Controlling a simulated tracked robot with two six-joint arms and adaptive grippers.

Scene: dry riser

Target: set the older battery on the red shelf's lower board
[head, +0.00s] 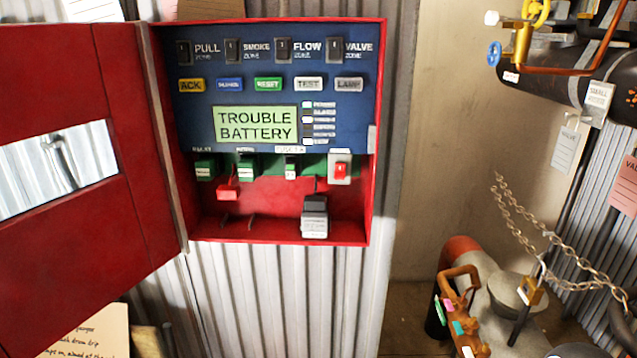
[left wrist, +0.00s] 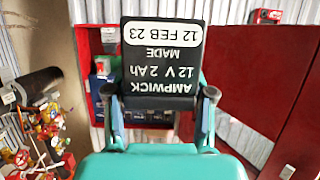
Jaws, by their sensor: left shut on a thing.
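In the left wrist view my left gripper (left wrist: 160,120) is shut on a black battery (left wrist: 163,60). Its label appears upside down and reads AMPWICK, 12 V 2 Ah, made 12 FEB 23. In the head view another dark battery-like block (head: 314,215) with a pale lower face stands on the floor of the open red cabinet (head: 270,236); its date is too small to read. Neither gripper shows in the head view. I cannot identify a red shelf with a lower board in these views.
The red cabinet door (head: 60,220) stands open at the left. A blue panel (head: 270,60) has a screen (head: 255,124) reading TROUBLE BATTERY. A red connector (head: 228,190) hangs below it. Pipes, a chain (head: 555,235) and a padlock (head: 531,290) occupy the right side.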

